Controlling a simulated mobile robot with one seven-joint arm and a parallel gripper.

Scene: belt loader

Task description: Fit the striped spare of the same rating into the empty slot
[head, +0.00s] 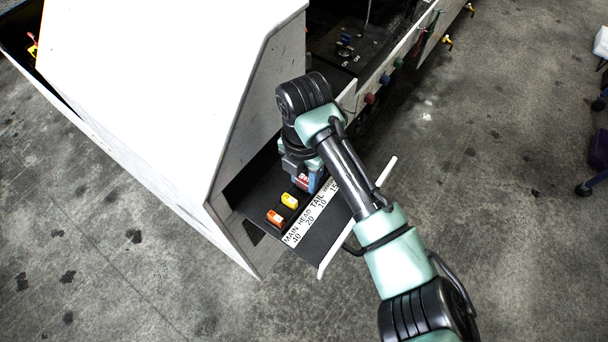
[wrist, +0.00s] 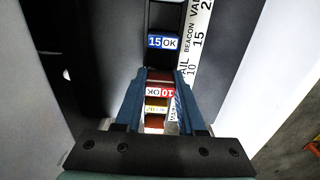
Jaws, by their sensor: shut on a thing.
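My gripper (wrist: 160,80) is shut on a red fuse (wrist: 158,91) marked 10 OK, with a blue finger on each side of it. I cannot make out stripes on this fuse. It is in line with the fuse row, by the TAIL 10 label; I cannot tell whether it is fully seated. In the head view my gripper (head: 308,180) hides most of this part of the row. A blue fuse marked 15 OK (wrist: 162,42) sits by the BEACON label. A yellow fuse (head: 290,200) sits at HEAD and an orange fuse (head: 275,218) at MAIN.
The white label strip (head: 294,235) runs beside the fuse row in the dark tray. A large white housing (head: 150,90) stands close on the left. A pale edge (head: 330,250) borders the tray on the right, with open concrete floor beyond.

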